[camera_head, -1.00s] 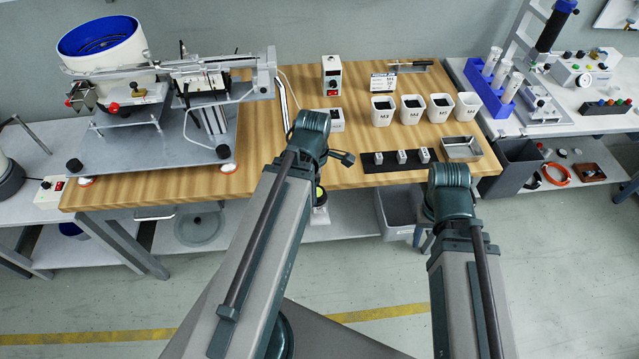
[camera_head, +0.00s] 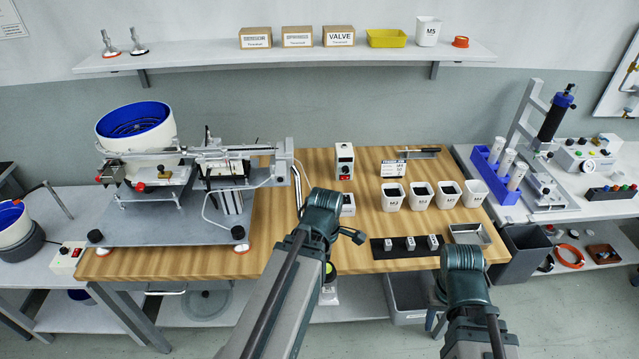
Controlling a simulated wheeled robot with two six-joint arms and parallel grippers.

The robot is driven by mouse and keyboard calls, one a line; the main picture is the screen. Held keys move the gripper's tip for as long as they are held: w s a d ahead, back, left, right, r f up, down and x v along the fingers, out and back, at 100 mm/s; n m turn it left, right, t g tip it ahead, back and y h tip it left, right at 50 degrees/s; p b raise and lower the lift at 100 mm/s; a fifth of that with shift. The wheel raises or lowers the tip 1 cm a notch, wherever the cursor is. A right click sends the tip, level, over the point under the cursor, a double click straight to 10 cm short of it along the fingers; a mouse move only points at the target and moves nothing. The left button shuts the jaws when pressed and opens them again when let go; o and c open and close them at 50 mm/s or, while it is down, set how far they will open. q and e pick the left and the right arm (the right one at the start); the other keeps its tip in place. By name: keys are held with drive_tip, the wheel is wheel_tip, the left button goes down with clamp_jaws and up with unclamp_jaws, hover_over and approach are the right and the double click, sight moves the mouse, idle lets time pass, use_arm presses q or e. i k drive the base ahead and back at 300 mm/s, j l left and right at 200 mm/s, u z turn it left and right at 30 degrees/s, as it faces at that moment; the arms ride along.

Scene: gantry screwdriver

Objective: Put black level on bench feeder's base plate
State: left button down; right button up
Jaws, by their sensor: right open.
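The bench feeder, with a white and blue bowl (camera_head: 134,125) and a metal track, stands on the left of the wooden bench. Its grey base plate (camera_head: 135,232) has a bare stretch at the front. A thin dark bar with a pale end (camera_head: 420,153) lies at the bench's back edge, behind the cups; it may be the black level, but is too small to tell. My right gripper (camera_head: 434,316) shows only in small part, low beside my right arm, away from the bench top, with its jaws apart. My left gripper is not visible; its arm covers the bench's front middle.
White cups (camera_head: 420,196), a black strip with small blocks (camera_head: 383,249) and a metal tray (camera_head: 470,235) occupy the bench's right. A control box (camera_head: 344,160) stands at the back. A wall shelf (camera_head: 285,54) runs above. Bare wood lies right of the feeder.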

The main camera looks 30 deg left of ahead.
sight(166, 230)
drive_tip(key=i+l+u, duration=0.1)
drive_tip(key=i+u, duration=0.2)
drive_tip(key=i+l+u, duration=0.25)
drive_tip(key=i, duration=0.2)
drive_tip(key=i+j, duration=0.4)
drive_tip(key=j, duration=0.15)
